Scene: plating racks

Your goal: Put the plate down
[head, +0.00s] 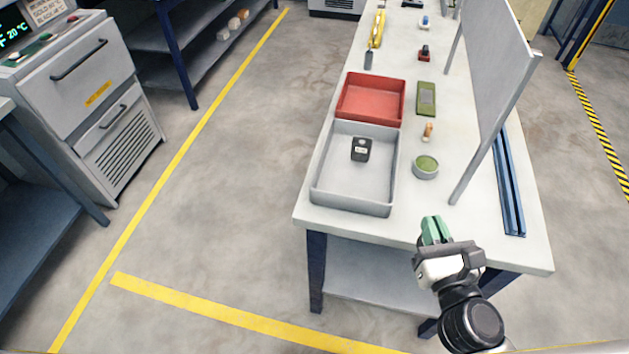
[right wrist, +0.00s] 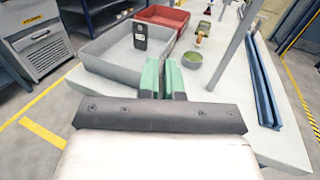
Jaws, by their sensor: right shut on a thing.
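My right gripper (head: 436,230), with green fingertips, is held over the near edge of the white table (head: 400,226). It is shut on the plate, of which hardly anything shows between the fingers. The fingertips also show in the right wrist view (right wrist: 162,78), close together. The grey tray (head: 330,202) lies ahead and to the left of them, and the round green-topped dish (head: 426,168) lies ahead. I see no other plate clearly. My left gripper is not in view.
A small black box (head: 361,149) with a light label stands in the grey tray. Behind it is a red tray (head: 372,97). An upright grey panel (head: 497,75) and blue rails (head: 509,185) stand on the right. Bare tabletop lies in front of the dish.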

